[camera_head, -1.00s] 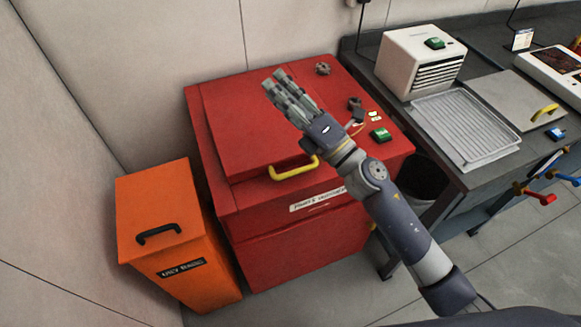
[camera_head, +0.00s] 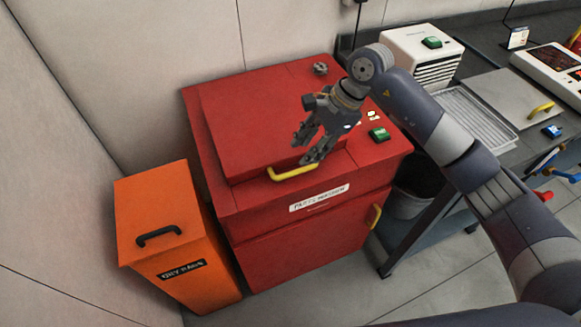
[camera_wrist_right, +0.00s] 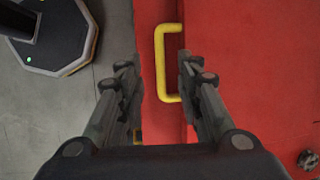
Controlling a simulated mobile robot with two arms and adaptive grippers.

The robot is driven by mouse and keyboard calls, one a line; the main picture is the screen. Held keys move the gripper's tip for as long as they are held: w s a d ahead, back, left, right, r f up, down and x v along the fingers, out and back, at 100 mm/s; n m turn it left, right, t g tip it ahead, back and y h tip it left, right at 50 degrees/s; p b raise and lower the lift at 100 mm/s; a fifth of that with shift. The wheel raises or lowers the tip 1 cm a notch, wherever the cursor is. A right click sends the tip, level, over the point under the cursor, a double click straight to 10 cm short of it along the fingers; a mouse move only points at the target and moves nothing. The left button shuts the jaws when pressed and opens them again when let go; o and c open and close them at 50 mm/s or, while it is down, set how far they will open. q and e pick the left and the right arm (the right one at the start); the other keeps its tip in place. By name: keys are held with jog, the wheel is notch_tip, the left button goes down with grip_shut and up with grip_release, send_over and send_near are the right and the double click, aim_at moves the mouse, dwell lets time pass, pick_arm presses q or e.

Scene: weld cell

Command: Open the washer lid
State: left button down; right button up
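The red parts washer (camera_head: 315,215) stands against the wall, with its lid (camera_head: 250,120) shut flat on top. A yellow handle (camera_head: 293,172) sits at the lid's front edge. My right gripper (camera_head: 306,152) is open, above and just behind the handle in the head view. In the right wrist view the yellow handle (camera_wrist_right: 163,62) lies ahead, between the lines of the two open fingers (camera_wrist_right: 160,78), with nothing gripped. Whether a finger touches the handle I cannot tell. My left gripper is not in view.
An orange rag bin (camera_head: 165,235) with a black handle stands left of the washer. At right is a workbench with a white box (camera_head: 405,52), a wire tray (camera_head: 475,120) and a grey panel (camera_head: 505,97). A green-topped switch (camera_head: 379,134) sits on the washer.

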aim_at(287, 174)
jog(key=p+x, duration=0.2)
jog(key=x, duration=0.6)
jog(key=shift+a+f, duration=0.25)
jog(key=shift+a, duration=0.05)
jog(key=shift+a+f+p, duration=0.2)
jog(key=shift+f+p, duration=0.15)
jog(key=shift+f, duration=0.15)
grip_shut()
